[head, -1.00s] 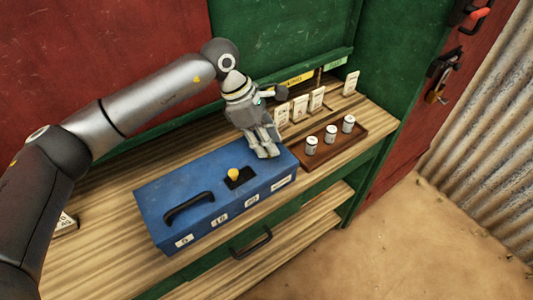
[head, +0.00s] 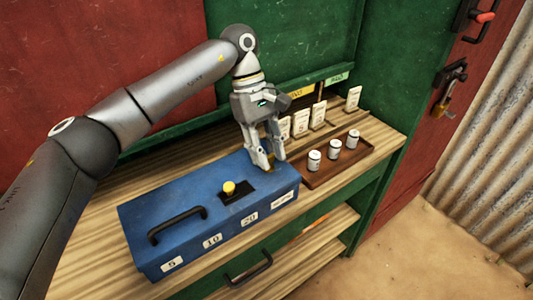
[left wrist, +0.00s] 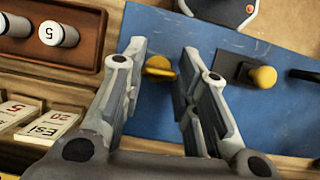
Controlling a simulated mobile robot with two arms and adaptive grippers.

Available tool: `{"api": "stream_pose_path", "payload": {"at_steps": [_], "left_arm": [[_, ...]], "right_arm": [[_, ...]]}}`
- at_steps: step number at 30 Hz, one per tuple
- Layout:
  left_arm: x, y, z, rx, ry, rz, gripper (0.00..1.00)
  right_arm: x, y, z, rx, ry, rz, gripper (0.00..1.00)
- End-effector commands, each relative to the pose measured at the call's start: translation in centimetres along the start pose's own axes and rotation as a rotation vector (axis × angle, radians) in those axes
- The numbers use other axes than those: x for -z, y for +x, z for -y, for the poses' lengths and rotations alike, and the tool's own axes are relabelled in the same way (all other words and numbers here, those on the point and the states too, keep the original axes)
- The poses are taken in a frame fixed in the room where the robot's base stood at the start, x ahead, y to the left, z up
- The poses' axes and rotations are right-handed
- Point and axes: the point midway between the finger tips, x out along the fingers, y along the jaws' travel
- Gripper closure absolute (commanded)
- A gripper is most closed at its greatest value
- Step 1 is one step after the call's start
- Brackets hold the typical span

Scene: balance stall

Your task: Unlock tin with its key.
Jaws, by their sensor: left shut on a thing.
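The blue tin (head: 185,205) sits on the wooden counter, with a black carry handle (head: 177,226) and a yellow knob (head: 229,187) on a black plate on its lid. Number labels run along its front. My left gripper (head: 268,167) points down at the right end of the lid. In the left wrist view, its fingers (left wrist: 160,75) are shut on a small brass-yellow key (left wrist: 160,68) over the blue lid. The key's lower part and any keyhole are hidden, so I cannot tell whether it is inserted. My right gripper is not in view.
A brown tray (head: 338,161) with three white weights stands right of the tin. Several white cards (head: 318,114) stand behind it. A padlock (head: 441,107) hangs on the red door at right. The counter's front edge is close to the tin.

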Motion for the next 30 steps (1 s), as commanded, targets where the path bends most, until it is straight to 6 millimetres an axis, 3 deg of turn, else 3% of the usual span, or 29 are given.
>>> {"api": "stream_pose_path", "payload": {"at_steps": [19, 20, 24, 30], "left_arm": [[-0.05, -0.09, -0.07, 0.018, 0.051, -0.001, 0.96], [-0.05, -0.09, -0.07, 0.018, 0.051, -0.001, 0.71], [-0.04, -0.07, -0.07, 0.019, 0.05, -0.001, 0.53], [-0.01, -0.03, -0.04, 0.019, 0.049, 0.0, 0.5]], "right_arm": [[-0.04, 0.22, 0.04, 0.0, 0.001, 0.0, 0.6], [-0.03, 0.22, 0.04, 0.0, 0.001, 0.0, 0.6], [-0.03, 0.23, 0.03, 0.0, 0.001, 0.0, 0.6], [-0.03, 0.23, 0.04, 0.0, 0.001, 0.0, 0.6]]}}
